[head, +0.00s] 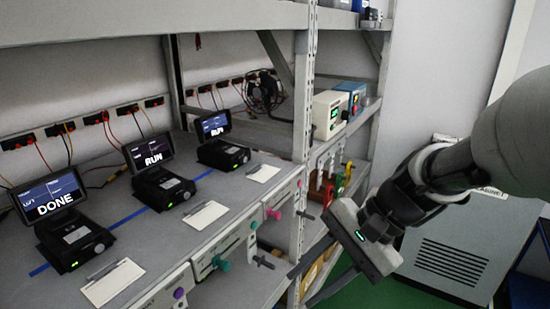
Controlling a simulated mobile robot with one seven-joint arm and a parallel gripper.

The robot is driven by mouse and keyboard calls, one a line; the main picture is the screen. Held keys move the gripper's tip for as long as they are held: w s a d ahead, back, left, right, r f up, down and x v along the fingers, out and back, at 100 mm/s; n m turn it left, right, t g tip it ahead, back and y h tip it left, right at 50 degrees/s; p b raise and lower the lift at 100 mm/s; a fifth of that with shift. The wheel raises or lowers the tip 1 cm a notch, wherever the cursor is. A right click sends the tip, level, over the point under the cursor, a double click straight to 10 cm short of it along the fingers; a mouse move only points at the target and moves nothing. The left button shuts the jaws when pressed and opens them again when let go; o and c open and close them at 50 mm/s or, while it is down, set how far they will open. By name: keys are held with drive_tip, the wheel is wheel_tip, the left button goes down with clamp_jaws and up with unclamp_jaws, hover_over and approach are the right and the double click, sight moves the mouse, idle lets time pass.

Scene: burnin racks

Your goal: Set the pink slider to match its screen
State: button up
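The pink slider knob (273,213) sits on the front panel of the shelf edge, below the farthest device. The farthest screen (213,126) stands on that device and reads "RUN"; its smaller text is too small to read. My gripper (300,288) is at the lower right, in front of the shelf, with its two dark fingers apart and pointing down-left. It is open, with nothing seen between the fingers. It is apart from the pink knob, to its right and lower in the picture.
A teal knob (222,264) and a purple knob (179,293) are on nearer panels. The middle screen (152,152) reads "RUN" and the nearest screen (49,195) "DONE". A metal post (305,100) rises beyond the pink knob. A grey cabinet (455,262) stands at right.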

drive_tip(key=w+d+f+m+t+y+b, duration=0.2)
drive_tip(key=w+f+m+t+y+b, duration=0.15)
drive_tip(key=w+m+y, duration=0.35)
drive_tip(key=m+t+b, duration=0.3)
drive_tip(key=m+t, duration=0.4)
drive_tip(key=m, duration=0.1)
approach(280, 216)
drive_tip(key=shift+y, duration=0.3)
drive_tip(key=b+x, duration=0.1)
drive_tip(key=x, duration=0.7)
drive_tip(key=shift+w+a+f+b, duration=0.15)
drive_tip(key=shift+w+a+b, duration=0.05)
drive_tip(key=shift+a+b, duration=0.1)
drive_tip(key=shift+d, duration=0.1)
clamp_jaws()
